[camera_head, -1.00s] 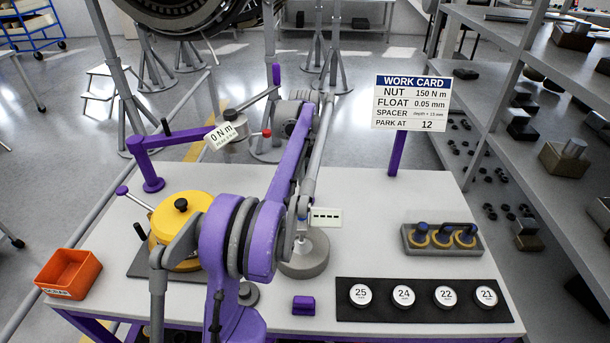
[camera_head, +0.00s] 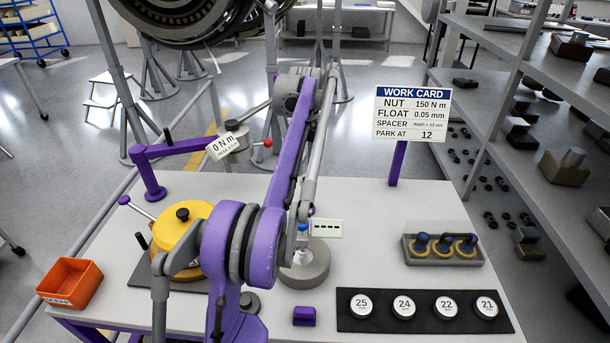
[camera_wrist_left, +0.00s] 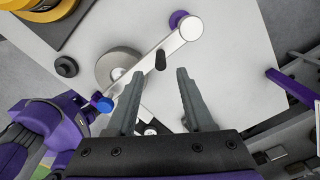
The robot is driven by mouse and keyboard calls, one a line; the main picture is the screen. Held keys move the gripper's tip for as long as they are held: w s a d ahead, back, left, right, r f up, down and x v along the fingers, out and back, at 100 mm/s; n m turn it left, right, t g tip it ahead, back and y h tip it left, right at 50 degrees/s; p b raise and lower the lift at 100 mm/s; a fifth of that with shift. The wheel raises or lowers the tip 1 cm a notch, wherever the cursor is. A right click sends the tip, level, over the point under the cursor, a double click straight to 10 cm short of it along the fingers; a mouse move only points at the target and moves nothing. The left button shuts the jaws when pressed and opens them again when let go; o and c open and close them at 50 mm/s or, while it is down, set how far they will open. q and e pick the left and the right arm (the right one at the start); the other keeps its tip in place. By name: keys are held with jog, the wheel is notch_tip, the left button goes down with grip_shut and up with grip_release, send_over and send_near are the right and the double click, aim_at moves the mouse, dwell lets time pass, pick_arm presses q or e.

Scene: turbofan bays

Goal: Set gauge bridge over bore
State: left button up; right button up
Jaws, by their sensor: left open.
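The gauge bridge (camera_wrist_left: 172,45) is a silver bar with a purple round end and an upright black peg, seen from above in the left wrist view. It slants down-left across the edge of the grey ring (camera_wrist_left: 112,62), whose bore is partly visible. A blue knob (camera_wrist_left: 103,103) shows near its lower end. In the head view the ring (camera_head: 312,274) stands on the table with a small display (camera_head: 327,229) above it; my left arm hides much of the bridge. My left gripper (camera_wrist_left: 156,72) is open and empty, its fingertips near the black peg. My right gripper is not seen.
A yellow housing (camera_head: 182,240) sits on a dark mat left of the ring. A purple block (camera_head: 304,316), numbered discs on a black strip (camera_head: 425,324) and a grey tray (camera_head: 420,262) lie nearby. An orange bin (camera_head: 70,284) is at the left edge.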

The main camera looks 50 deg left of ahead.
pick_arm(q)
jog(key=shift+r, duration=1.25)
